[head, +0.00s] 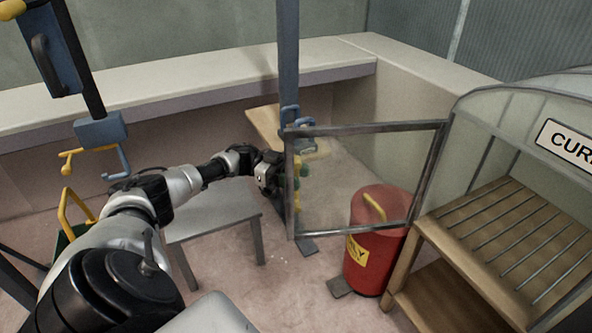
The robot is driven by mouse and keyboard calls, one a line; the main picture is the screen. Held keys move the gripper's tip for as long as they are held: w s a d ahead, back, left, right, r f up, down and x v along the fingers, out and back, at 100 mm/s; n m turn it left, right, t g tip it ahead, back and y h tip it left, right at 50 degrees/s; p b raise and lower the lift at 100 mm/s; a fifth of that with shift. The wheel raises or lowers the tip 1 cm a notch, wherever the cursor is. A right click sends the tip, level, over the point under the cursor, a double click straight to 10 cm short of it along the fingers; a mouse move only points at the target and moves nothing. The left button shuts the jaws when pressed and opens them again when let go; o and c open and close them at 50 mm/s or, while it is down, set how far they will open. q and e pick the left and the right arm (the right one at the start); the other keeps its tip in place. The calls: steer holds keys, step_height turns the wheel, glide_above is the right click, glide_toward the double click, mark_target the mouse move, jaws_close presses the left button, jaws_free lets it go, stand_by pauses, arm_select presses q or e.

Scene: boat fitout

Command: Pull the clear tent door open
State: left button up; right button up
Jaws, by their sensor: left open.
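The clear tent door (368,127) is a see-through pane in a grey frame. It stands swung out to the left from the clear tent (505,115), whose sign reads "CUR…", and the tent's front is open. My left gripper (293,178) is open at the door's free left edge. Part of it lies behind the frame and pane, so I cannot tell whether it touches the door. My right gripper is not in view.
A red bin (367,275) with a yellow label stands below the door, partly seen through it. A slatted wooden rack (500,225) is inside the tent. A grey stool (215,213) stands under my left arm. A blue post (288,60) rises behind the door's free edge.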

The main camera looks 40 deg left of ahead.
arm_select(q)
steer(key=shift+a, duration=0.2)
steer(key=b+v, duration=0.2)
steer(key=v, duration=0.8)
steer(key=shift+s+a+b, duration=0.2)
steer(key=shift+b, duration=0.2)
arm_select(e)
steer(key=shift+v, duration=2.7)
